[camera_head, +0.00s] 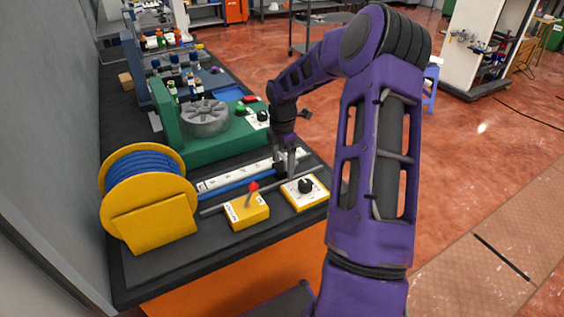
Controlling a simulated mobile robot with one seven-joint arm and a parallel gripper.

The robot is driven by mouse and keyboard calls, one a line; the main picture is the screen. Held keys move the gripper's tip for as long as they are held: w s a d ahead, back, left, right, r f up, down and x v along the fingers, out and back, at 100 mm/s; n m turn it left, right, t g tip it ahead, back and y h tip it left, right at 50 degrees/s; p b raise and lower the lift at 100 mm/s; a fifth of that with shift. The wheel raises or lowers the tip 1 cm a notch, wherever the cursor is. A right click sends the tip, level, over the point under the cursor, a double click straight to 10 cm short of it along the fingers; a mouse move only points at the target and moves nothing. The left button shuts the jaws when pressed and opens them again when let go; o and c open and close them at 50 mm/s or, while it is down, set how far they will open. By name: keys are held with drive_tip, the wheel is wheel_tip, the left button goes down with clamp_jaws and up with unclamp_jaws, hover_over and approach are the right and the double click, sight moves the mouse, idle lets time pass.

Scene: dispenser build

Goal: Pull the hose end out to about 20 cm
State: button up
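A blue hose (228,187) runs from the yellow reel (148,163) on the left of the bench toward the right. It lies alongside a white scale strip with dark marks (233,177). My gripper (286,171) points down at the right part of the strip, where the visible blue of the hose stops. The hose end itself is hidden or too small to make out at the fingers. I cannot tell whether the fingers are closed on it.
A thin grey rod (218,208) lies in front of the hose. A yellow box with a red-tipped lever (247,212) and a yellow-edged box with a black knob (305,191) stand near the front edge. A green machine with a grey wheel (205,118) stands behind.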

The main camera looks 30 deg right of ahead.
wheel_tip(320, 180, up, 18)
drive_tip(key=shift+f, duration=0.25)
idle(0.3)
drive_tip(key=shift+a, duration=0.2)
